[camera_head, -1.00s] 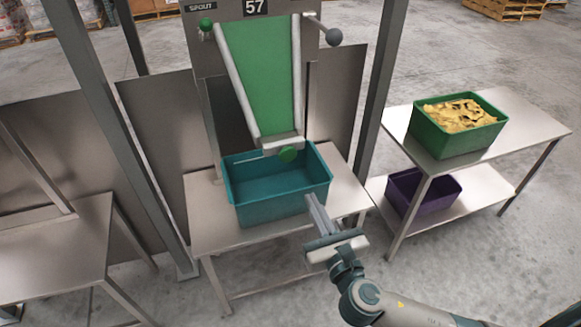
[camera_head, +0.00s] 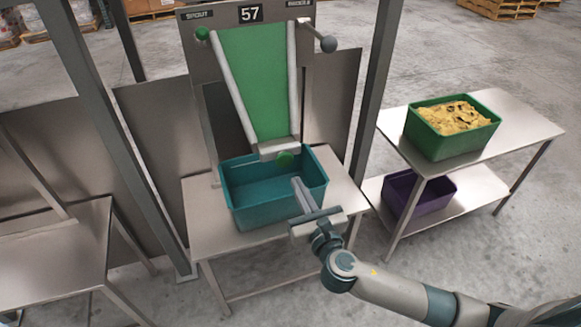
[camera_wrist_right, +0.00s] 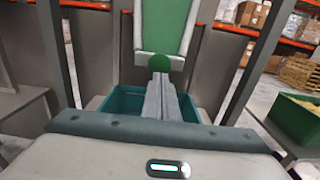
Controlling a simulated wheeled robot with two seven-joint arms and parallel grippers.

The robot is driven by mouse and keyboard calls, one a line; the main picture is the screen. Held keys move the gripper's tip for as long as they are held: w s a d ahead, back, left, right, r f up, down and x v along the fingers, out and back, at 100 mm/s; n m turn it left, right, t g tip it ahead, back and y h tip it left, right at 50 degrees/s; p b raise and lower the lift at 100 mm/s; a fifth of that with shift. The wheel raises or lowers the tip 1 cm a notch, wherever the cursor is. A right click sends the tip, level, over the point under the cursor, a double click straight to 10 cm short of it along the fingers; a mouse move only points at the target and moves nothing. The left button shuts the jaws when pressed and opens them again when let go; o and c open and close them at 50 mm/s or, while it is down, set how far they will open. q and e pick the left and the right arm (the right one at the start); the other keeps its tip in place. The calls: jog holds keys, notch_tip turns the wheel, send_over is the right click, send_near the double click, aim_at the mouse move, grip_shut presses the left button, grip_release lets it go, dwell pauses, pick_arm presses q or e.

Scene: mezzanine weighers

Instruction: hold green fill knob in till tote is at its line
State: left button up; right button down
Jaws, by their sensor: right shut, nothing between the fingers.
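A green knob (camera_head: 285,160) sits on the pale lip at the bottom of the green chute (camera_head: 258,85); it also shows in the right wrist view (camera_wrist_right: 159,63), just beyond the fingertips. Another green knob (camera_head: 202,33) is at the panel's upper left. The teal tote (camera_head: 270,213) stands under the chute on a metal table, and its visible inside looks empty. My right gripper (camera_head: 296,181) is shut and empty, over the tote's near right part, short of the lower knob and apart from it. My left gripper is not in view.
A grey ball-ended lever (camera_head: 328,44) sticks out at the panel's upper right. Grey posts (camera_head: 374,90) flank the station. At right, a bench (camera_head: 520,125) bears a green tote (camera_head: 440,143) of yellowish pieces, with a purple tote (camera_head: 432,200) below.

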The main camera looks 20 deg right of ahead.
aim_at(286, 162)
jog(key=w+p, duration=0.1)
jog(key=w, duration=0.5)
jog(key=shift+w+a+p, duration=0.1)
jog(key=shift+w+p, duration=0.15)
jog(key=shift+p, duration=0.1)
